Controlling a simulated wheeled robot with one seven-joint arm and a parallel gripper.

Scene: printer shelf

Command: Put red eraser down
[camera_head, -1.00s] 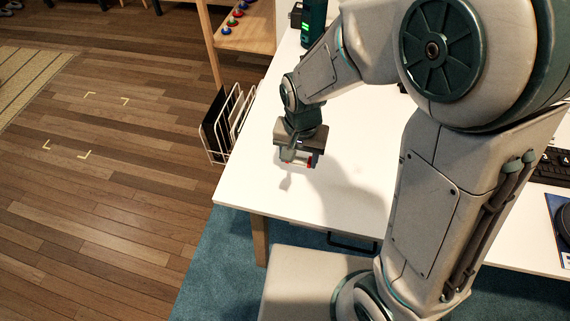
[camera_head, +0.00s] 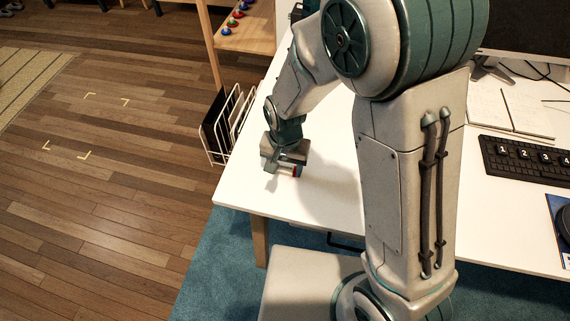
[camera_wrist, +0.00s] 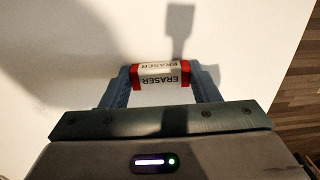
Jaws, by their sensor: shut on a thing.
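The red eraser (camera_wrist: 160,74) is a small block with red ends and a white sleeve printed "ERASER". In the wrist view it lies crosswise between the two fingers of my gripper (camera_wrist: 161,82), which are shut on its ends. In the head view my gripper (camera_head: 283,169) is low over the left front part of the white desk (camera_head: 330,215), and a red bit of the eraser (camera_head: 298,171) shows at its right side. I cannot tell whether the eraser touches the desk top.
A white wire rack (camera_head: 222,150) with dark folders stands at the desk's left edge. A wooden shelf (camera_head: 245,38) with small coloured items is behind it. A keyboard (camera_head: 525,160) lies far right. The desk around my gripper is clear.

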